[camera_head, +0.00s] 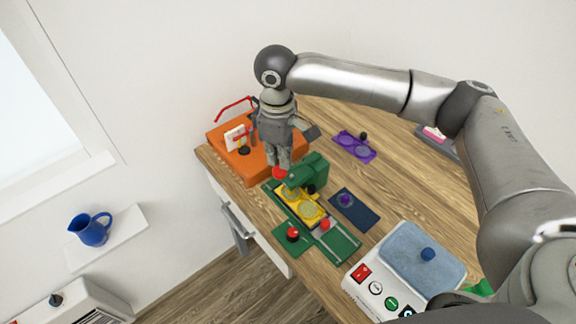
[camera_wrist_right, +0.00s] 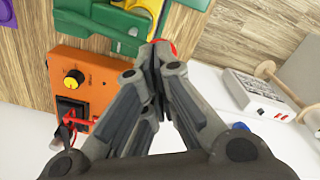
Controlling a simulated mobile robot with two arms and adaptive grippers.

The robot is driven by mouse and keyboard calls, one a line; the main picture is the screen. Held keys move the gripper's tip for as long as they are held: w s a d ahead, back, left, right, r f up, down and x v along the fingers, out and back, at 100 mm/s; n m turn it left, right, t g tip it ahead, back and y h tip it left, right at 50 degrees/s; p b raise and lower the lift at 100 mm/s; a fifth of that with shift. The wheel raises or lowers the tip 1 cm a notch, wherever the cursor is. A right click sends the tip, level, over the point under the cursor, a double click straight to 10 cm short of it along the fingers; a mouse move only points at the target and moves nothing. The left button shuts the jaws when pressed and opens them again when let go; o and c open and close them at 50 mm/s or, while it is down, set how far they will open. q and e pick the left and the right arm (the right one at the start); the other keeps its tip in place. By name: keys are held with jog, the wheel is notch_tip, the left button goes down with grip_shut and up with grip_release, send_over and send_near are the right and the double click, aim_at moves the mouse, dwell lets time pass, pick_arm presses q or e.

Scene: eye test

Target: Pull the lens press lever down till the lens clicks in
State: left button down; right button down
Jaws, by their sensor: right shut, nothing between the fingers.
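The green lens press (camera_head: 312,170) stands on the wooden table with a yellow plate (camera_head: 297,207) holding round clear lenses at its base. A red knob (camera_head: 279,173), seemingly the lever's end, shows at the press's upper left. My right gripper (camera_head: 278,168) reaches down from above, shut and empty, with its fingertips at this red knob. In the wrist view the fingertips (camera_wrist_right: 155,50) partly cover the red knob (camera_wrist_right: 172,46), beside the green press (camera_wrist_right: 100,22). I cannot tell whether they touch it. My left gripper is not in view.
An orange box (camera_head: 222,141) stands close behind the gripper. Two more red knobs (camera_head: 292,235) (camera_head: 325,224) are in front of the press. A purple tray (camera_head: 350,147), a dark blue mat (camera_head: 361,213) and a white button box (camera_head: 358,290) lie to the right.

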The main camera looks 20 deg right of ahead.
aim_at(280, 170)
jog(key=shift+f, duration=0.9)
dwell(0.6)
jog(key=shift+f+b, duration=0.65)
jog(key=shift+f, duration=1.45)
dwell(0.7)
notch_tip(280, 170, up, 9)
jog(key=p, duration=1)
dwell(0.5)
dwell(0.4)
